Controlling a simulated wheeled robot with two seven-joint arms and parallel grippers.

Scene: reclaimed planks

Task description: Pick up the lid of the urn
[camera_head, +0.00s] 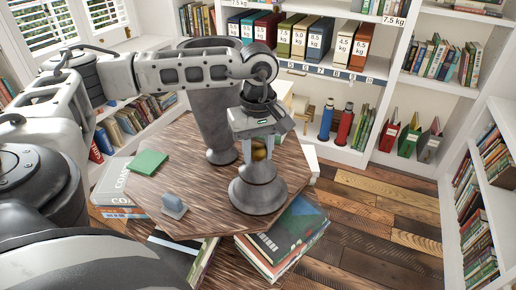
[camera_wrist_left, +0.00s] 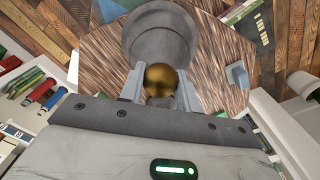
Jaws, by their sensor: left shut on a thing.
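The lid (camera_head: 257,191) is a grey, stepped round piece with a gold knob (camera_head: 259,153), over the front part of the wooden table. The grey urn (camera_head: 211,122) stands behind it, tall and flared, its upper part partly hidden by my left arm. My left gripper (camera_head: 259,148) points down from above and is shut on the knob. In the left wrist view, the gold knob (camera_wrist_left: 161,81) sits between the two fingers, with the grey lid (camera_wrist_left: 160,38) beyond it. I cannot tell whether the lid touches the tabletop. My right gripper is not in view.
Books (camera_head: 287,236) jut out below the table's edge. Shelves with books and coloured binders (camera_head: 320,38) line the back. Plank floor is open at the right.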

